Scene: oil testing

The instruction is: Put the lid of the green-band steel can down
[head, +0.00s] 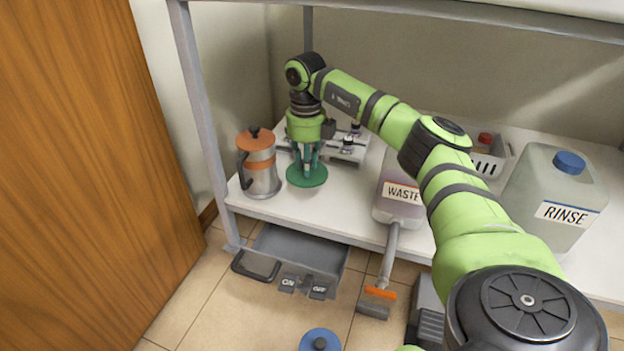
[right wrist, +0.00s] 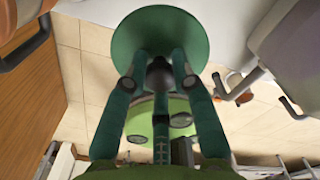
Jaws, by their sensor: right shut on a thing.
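The green lid (head: 307,180) is a round dark-green disc with a dark knob. My right gripper (head: 308,160) points down above it and is shut on the knob. The right wrist view shows the lid (right wrist: 158,28) with its knob between the fingers (right wrist: 160,72). The lid is level, at or just above the white shelf; I cannot tell whether it touches. No can with a green band shows. My left gripper is not in view.
An orange-band steel can (head: 261,175) with its lid on stands close left of the green lid. The WASTE jug (head: 400,200) and RINSE jug (head: 560,190) stand to the right. A grey tray (head: 300,250) is below the shelf's front edge. A blue lid (head: 320,342) shows at the bottom.

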